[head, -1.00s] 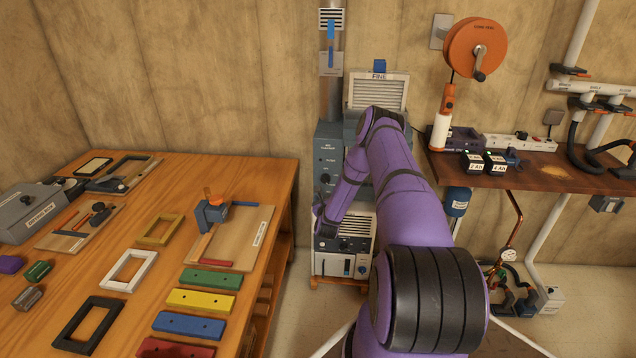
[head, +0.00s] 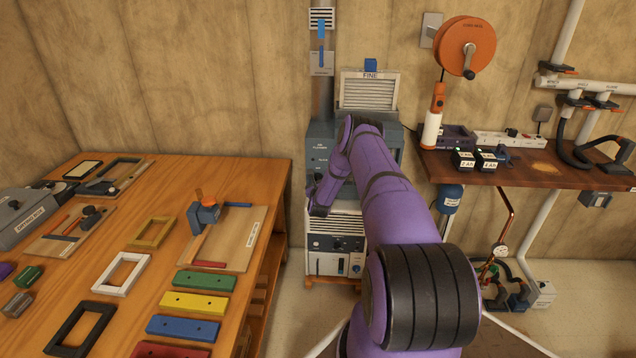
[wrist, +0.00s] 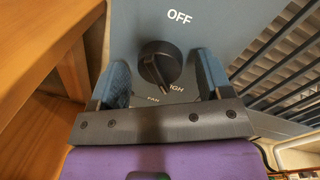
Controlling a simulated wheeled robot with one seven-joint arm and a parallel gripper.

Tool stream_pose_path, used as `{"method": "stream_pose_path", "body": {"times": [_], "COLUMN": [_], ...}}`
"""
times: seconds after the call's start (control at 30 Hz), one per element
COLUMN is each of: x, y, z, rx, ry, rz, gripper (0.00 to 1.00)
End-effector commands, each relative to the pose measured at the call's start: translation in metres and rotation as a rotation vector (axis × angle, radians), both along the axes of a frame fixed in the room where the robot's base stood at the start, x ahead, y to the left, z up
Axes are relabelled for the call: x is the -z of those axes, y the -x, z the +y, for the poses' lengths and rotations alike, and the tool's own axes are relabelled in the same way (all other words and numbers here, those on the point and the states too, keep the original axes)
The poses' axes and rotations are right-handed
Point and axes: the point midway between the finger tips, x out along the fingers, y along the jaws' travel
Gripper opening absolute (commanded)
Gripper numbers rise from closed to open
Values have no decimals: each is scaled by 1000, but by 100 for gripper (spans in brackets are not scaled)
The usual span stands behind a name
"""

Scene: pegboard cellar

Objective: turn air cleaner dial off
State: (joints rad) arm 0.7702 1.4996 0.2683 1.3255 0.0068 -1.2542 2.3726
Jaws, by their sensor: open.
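The air cleaner (head: 320,147) is a blue-grey cabinet against the back wall, with a slatted "FINE" filter on top. Its black round dial (wrist: 160,64) shows in the wrist view, with "OFF" printed above it, "HIGH" at lower right and "FAN" below. The dial's ridge slants toward lower right, not toward "OFF". My gripper (wrist: 164,75) is open, one finger on each side of the dial. Small gaps show beside the knob; I cannot tell how deep the fingertips reach. In the head view my gripper (head: 319,200) is in front of the cabinet and hides the dial.
A white-fronted unit with knobs (head: 323,262) stands below the cabinet. A wooden workbench (head: 265,175) with coloured blocks and frames is at left, its edge close to my gripper. A brown shelf (head: 500,181) with batteries is at right.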

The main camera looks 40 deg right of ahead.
Motion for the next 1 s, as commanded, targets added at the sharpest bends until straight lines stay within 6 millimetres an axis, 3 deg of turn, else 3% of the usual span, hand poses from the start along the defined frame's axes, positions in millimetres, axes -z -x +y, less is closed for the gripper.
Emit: {"method": "stream_pose_path", "body": {"times": [0.13,0.3,0.37,0.73,1.0], "x": [0,0,0,0,0], "y": [0,0,0,0,0], "z": [0,0,0,0,1], "rx": [0,0,0,-1,-1], "ry": [0,0,0,34,152], "rz": [0,0,0,41,179], "gripper": [72,33,23,23,23]}}
